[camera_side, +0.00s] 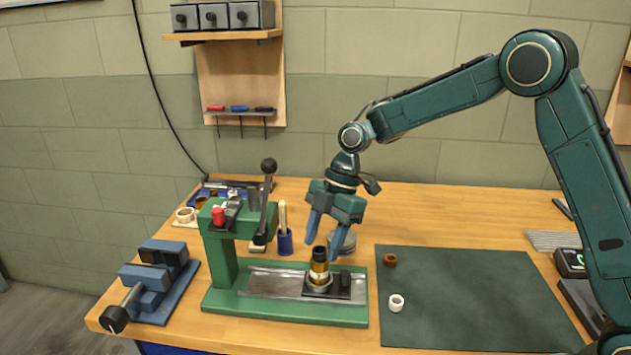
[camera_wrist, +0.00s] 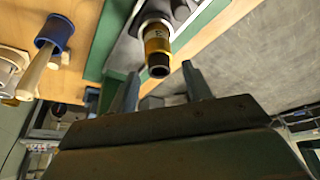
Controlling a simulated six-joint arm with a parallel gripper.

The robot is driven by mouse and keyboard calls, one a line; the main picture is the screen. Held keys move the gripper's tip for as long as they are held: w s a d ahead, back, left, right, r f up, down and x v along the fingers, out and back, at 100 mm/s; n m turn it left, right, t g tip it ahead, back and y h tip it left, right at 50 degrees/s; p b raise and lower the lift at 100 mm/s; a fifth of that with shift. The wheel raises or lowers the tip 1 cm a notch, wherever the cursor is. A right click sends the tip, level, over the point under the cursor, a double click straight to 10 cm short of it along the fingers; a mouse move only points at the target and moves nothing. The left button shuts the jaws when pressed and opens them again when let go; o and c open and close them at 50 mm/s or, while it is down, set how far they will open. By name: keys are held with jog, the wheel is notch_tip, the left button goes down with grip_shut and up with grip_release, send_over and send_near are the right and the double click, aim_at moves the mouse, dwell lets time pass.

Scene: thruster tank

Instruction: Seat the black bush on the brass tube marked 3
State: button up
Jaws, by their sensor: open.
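The brass tube (camera_side: 319,270) stands upright in a light collar on the green press's base. In the wrist view the tube (camera_wrist: 157,42) shows a mark that reads as 3. The black bush (camera_side: 320,253) sits on the tube's upper end, in line with it; it also shows in the wrist view (camera_wrist: 159,70). How deep it sits I cannot tell. My gripper (camera_side: 322,245) is open and points down over the tube's top. In the wrist view its fingers (camera_wrist: 161,72) lie either side of the bush, with gaps; it holds nothing.
The green lever press (camera_side: 222,265) stands just left of the tube. A blue vise (camera_side: 158,280) is further left. A brown ring (camera_side: 389,260) and a white ring (camera_side: 396,303) lie on the dark mat (camera_side: 480,300), which is otherwise clear. A blue cup (camera_side: 285,241) stands behind.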

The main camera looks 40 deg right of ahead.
jog(key=v, duration=1.3)
jog(key=shift+s+a, duration=0.1)
dwell(0.5)
jog(key=s+r+m+t+h, duration=0.1)
jog(key=s+r+m+t, duration=0.15)
jog(key=s+m, duration=0.35)
jog(key=s+r+m+t+h, duration=0.1)
jog(key=s+r+m, duration=0.3)
jog(key=s, duration=0.4)
jog(key=s+d+f+m+t+h, duration=0.1)
jog(key=s+d+f+m, duration=0.1)
jog(key=s, duration=0.5)
jog(key=s+d+f+m+t+h, duration=0.1)
jog(key=s+d+f+m, duration=0.1)
jog(key=s+d+m, duration=0.3)
jog(key=s+m, duration=0.1)
jog(key=s, duration=0.2)
jog(key=shift+s+f+m+h, duration=0.25)
jog(key=shift+f+m+h, duration=0.05)
jog(key=shift+f+m, duration=0.1)
